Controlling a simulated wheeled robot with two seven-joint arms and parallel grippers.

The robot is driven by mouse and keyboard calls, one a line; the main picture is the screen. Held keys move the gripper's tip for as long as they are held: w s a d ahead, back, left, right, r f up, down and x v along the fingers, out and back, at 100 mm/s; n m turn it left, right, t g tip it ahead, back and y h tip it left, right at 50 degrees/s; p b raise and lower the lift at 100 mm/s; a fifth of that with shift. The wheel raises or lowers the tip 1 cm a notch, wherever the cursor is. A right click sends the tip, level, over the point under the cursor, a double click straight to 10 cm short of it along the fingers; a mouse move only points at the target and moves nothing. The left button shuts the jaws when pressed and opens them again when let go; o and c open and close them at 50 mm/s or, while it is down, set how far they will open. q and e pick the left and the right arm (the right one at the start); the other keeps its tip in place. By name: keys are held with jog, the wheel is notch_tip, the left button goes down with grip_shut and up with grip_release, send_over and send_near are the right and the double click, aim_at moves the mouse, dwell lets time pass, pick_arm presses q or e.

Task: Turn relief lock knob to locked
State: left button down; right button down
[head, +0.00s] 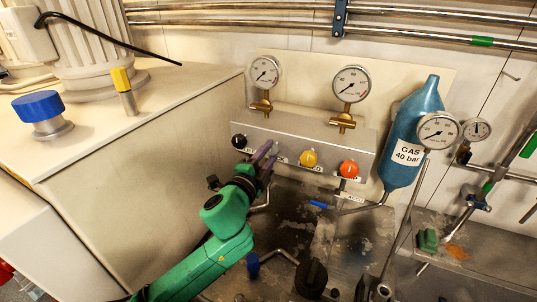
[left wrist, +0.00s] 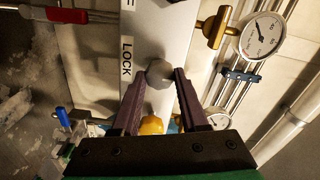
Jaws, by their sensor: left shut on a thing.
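The grey metal valve panel (head: 300,132) carries a row of knobs: black (head: 239,141), a grey one at my gripper, yellow (head: 309,158) and orange-red (head: 348,169). In the left wrist view, the grey round knob (left wrist: 159,73) sits between my fingertips beside a label reading LOCK (left wrist: 126,60). My left gripper (head: 267,151) reaches the panel front and is shut on this knob; its dark purple fingers (left wrist: 159,80) stand one on each side of it. In the head view the fingers mostly hide the knob. The knob's pointing direction cannot be told. My right gripper is not in view.
Two brass-stemmed gauges (head: 264,72) (head: 351,84) rise above the panel. A blue gas bottle (head: 416,135) stands right of it. A large pale cabinet (head: 140,170) is close on the left. Black valve handles (head: 312,277) and pipes lie below the panel.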

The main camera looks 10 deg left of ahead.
pick_arm(q)
jog(key=shift+a+r, duration=0.1)
jog(key=shift+r, duration=0.2)
jog(key=shift+c, duration=2.2)
grip_release()
jog(key=shift+w, duration=0.1)
jog(key=shift+w+f, duration=0.2)
jog(key=shift+f, duration=0.05)
jog(key=shift+s+f, duration=0.15)
jog(key=shift+s, duration=0.4)
jog(key=s+a, duration=0.2)
jog(key=s, duration=1.1)
jog(key=shift+a+b, duration=0.4)
jog(key=shift+s, duration=0.1)
